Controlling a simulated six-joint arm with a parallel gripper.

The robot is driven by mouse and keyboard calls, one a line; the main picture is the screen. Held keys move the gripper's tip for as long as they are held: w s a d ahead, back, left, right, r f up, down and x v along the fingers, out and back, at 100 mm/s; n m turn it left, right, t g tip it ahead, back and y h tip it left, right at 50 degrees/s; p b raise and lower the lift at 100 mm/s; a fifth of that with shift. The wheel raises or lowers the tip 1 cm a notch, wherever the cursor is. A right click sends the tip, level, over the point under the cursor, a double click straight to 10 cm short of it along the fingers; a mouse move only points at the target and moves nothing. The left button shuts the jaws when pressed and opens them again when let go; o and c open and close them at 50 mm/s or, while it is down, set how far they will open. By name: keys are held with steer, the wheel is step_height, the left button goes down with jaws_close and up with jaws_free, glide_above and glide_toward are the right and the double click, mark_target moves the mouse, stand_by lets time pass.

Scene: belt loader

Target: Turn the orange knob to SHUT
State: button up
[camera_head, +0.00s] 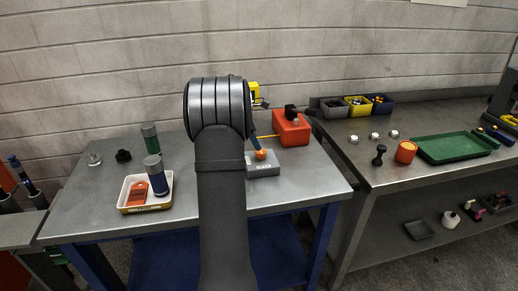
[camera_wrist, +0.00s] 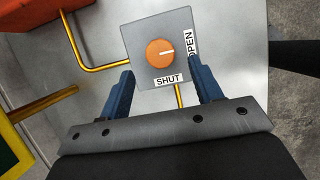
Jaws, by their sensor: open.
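The orange knob (camera_wrist: 160,53) sits on a square grey plate (camera_wrist: 140,30) in the wrist view. Its white mark points right, toward the OPEN label (camera_wrist: 191,43). The SHUT label (camera_wrist: 168,80) is below the knob in that view. My gripper (camera_wrist: 160,72) is open and empty, its blue fingers left and right of the plate's lower part, just short of the knob. In the head view the knob (camera_head: 261,154) is on top of a grey box (camera_head: 264,170), with a blue finger of my gripper just above it; my arm hides part of the box.
A red-orange box (camera_head: 291,128) stands behind the knob's box, and yellow pipes (camera_wrist: 105,67) run near the plate. A white tray (camera_head: 133,205) holding a cylinder and an orange item is on the left. The table's front right is clear.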

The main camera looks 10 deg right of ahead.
mark_target(261, 151)
steer(key=x, duration=0.5)
steer(key=shift+f, duration=0.1)
steer(key=c, duration=1)
